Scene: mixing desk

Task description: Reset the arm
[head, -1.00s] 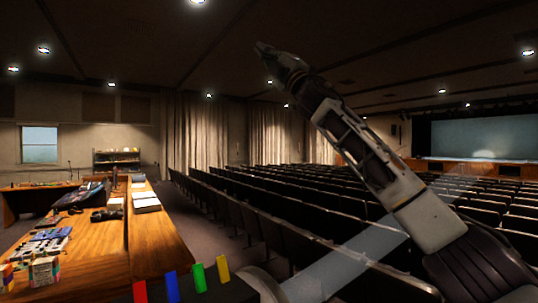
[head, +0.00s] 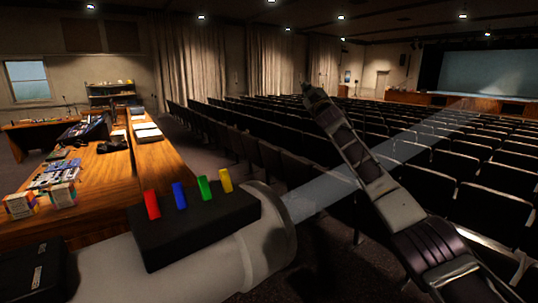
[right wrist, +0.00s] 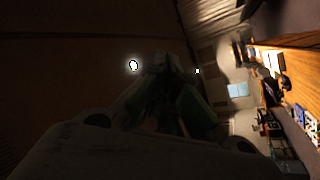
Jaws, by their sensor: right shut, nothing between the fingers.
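My right arm comes in from the lower right of the head view and slants up to the left. Its gripper (head: 308,90) is at the far end, shut and empty, raised in front of the rows of seats and touching nothing. In the right wrist view the gripper (right wrist: 165,70) is dark and blurred against the ceiling. My left gripper is not in view.
A wooden desk (head: 165,180) at the left holds books, dark equipment and small boxes (head: 62,195). A dark block (head: 195,228) with several coloured tabs is in the near foreground. Rows of dark seats (head: 260,140) fill the middle and right.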

